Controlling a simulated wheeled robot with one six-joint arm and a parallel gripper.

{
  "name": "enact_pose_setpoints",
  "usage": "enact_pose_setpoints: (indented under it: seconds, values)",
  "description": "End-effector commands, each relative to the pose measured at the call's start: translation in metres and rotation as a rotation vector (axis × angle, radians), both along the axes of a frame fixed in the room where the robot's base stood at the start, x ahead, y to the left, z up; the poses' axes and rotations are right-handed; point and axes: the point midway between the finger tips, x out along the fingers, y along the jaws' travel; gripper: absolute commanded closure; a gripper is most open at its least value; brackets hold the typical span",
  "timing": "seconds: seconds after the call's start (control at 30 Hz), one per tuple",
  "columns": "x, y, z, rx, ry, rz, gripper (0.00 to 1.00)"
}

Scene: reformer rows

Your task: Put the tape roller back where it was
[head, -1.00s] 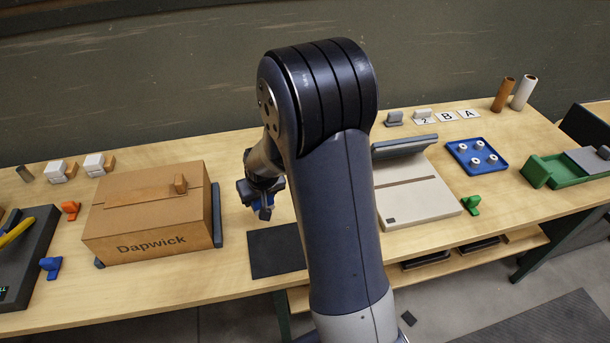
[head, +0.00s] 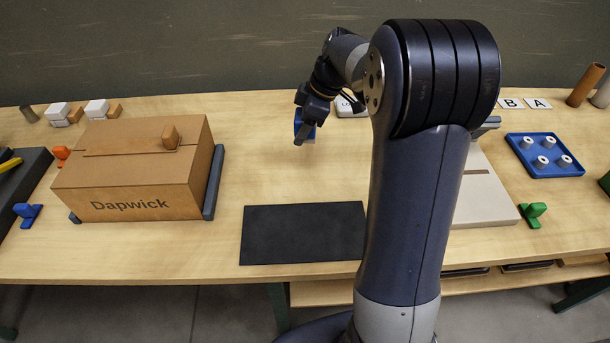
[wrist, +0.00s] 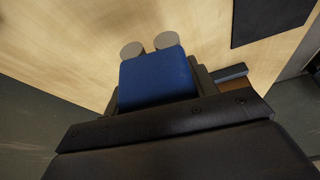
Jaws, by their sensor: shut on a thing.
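My gripper (head: 304,128) is shut on a blue block-like thing, which I take to be the tape roller (head: 305,122). In the wrist view the tape roller (wrist: 157,82) fills the jaws, with two round grey ends showing at its far edge. In the head view it is small and partly hidden by the jaws. It shows over bare wood behind the black mat (head: 303,233) and right of the Dapwick box (head: 130,170). I cannot tell whether it touches the table.
A brown piece (head: 170,138) sits on the box, and a dark grey bar (head: 213,183) stands along its right side. A white block (head: 349,106) is behind my gripper. A blue tray (head: 544,155) with several white spools lies at right. Wood between box and arm is clear.

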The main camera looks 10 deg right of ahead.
Motion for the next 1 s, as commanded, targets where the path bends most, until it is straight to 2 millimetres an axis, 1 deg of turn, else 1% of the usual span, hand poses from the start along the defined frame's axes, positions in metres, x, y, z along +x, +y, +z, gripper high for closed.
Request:
enact_pose_setpoints:
  seconds: [0.03, 0.13, 0.2, 0.4, 0.57, 0.8, 0.9, 1.0]
  values:
    - [0.001, 0.0, -0.001, -0.001, -0.003, 0.043, 0.7]
    - [-0.001, 0.002, 0.003, -0.001, 0.0, 0.103, 0.7]
    - [-0.002, 0.002, -0.001, -0.001, 0.002, 0.123, 0.7]
    - [-0.002, 0.002, -0.032, 0.001, 0.003, 0.129, 0.7]
    - [-0.002, 0.002, -0.048, 0.001, 0.002, 0.129, 0.7]
    - [-0.002, 0.002, -0.085, 0.0, 0.004, 0.127, 0.7]
    - [-0.002, 0.002, -0.093, 0.0, 0.003, 0.128, 0.7]
    - [-0.002, 0.002, -0.094, -0.001, 0.001, 0.128, 0.7]
